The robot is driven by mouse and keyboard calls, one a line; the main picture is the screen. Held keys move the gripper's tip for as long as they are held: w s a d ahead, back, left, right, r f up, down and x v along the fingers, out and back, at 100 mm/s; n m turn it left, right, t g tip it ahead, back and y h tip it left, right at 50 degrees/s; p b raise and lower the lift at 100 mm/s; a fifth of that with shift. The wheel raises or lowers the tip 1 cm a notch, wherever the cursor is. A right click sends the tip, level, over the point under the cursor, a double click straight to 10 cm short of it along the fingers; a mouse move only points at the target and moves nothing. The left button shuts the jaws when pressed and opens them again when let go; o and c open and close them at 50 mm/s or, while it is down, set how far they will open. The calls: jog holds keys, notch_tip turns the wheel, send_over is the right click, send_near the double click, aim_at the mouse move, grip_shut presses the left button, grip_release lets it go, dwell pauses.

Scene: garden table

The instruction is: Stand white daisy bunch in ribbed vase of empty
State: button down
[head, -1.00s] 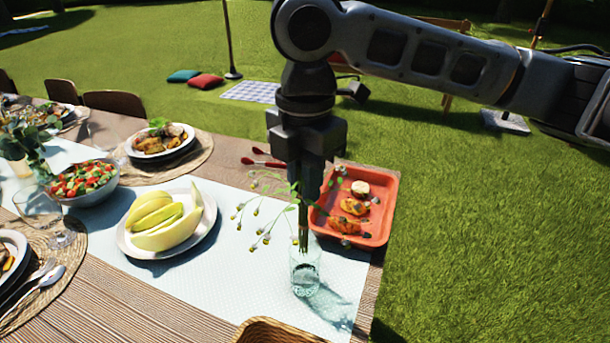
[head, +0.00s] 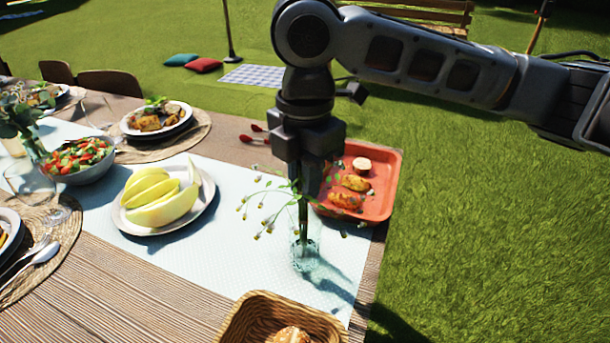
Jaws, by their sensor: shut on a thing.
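The white daisy bunch (head: 262,212) has thin green stems with small pale heads that droop to the left and right. My gripper (head: 306,190) points down and is shut on its stems, above the vase. The clear ribbed glass vase (head: 305,257) stands upright on the pale table runner, directly below my gripper. The stem ends reach down into the vase's opening as seen from here. The exact depth inside the glass is hard to tell.
A red tray (head: 378,205) with food lies just behind and right of the vase. A plate of melon slices (head: 160,200) is at left. A wicker basket (head: 240,318) with bread is in front. The table's right edge is close.

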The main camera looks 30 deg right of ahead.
jog(key=c, duration=1)
grip_release()
jog(key=shift+c, duration=0.2)
jog(key=shift+r+p, duration=0.3)
jog(key=shift+r, duration=3.6)
